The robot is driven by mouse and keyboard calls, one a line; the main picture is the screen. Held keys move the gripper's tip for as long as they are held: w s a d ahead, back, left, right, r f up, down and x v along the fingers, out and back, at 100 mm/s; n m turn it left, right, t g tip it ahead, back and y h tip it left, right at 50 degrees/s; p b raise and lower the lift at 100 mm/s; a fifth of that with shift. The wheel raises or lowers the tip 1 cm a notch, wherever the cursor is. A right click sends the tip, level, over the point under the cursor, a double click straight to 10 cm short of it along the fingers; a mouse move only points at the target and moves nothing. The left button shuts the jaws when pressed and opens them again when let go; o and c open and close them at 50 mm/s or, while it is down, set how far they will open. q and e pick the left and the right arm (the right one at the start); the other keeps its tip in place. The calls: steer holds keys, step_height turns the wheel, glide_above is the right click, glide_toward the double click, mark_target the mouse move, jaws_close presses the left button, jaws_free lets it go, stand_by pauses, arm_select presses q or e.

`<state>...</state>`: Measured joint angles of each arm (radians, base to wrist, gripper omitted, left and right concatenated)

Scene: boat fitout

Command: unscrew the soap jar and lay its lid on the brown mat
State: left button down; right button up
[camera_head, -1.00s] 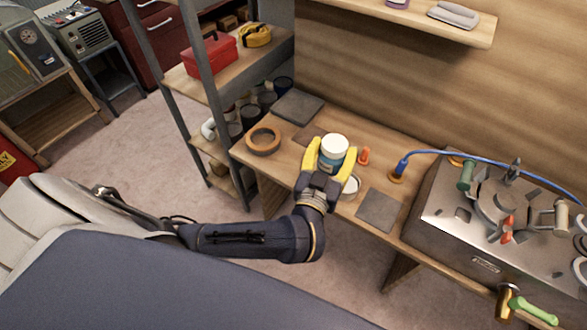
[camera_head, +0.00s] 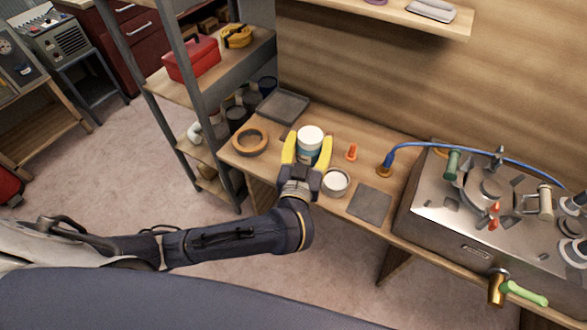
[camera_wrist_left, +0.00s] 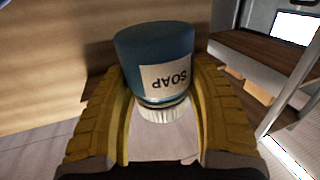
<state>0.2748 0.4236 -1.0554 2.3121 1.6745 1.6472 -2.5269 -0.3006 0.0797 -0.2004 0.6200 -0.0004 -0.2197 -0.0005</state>
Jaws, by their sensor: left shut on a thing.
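The soap jar (camera_head: 309,152), blue with a white lid (camera_head: 310,133) on it, stands between the yellow fingers of my left gripper (camera_head: 308,150), which is shut on it. In the left wrist view the blue jar (camera_wrist_left: 152,50) shows its SOAP label upside down, with white ribbing (camera_wrist_left: 168,110) below it in the picture, between the fingers (camera_wrist_left: 165,115). I cannot tell whether the jar touches the bench. A small brown mat (camera_head: 287,133) lies behind and left of the gripper, partly hidden by it. My right gripper is not in view.
A white round container (camera_head: 335,182) stands close to the gripper's right. A tape ring (camera_head: 250,140), a dark grey tray (camera_head: 284,106), an orange plug (camera_head: 352,152) and a grey mat (camera_head: 369,203) lie on the bench (camera_head: 385,138). A metal stove-like unit (camera_head: 440,222) blocks the right side.

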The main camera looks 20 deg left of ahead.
arm_select(q)
steer(key=w+a+f+y, duration=0.1)
steer(key=w+a, duration=0.7)
steer(key=w, duration=0.3)
steer(key=shift+n, duration=0.3)
steer(key=f, duration=1.4)
steer(key=d+f, duration=0.1)
steer(key=f, duration=0.6)
steer(key=shift+w, duration=0.1)
steer(key=c, duration=0.9)
jaws_free()
steer(key=shift+f, duration=0.15)
steer(key=o, duration=0.5)
steer(key=shift+c, duration=0.2)
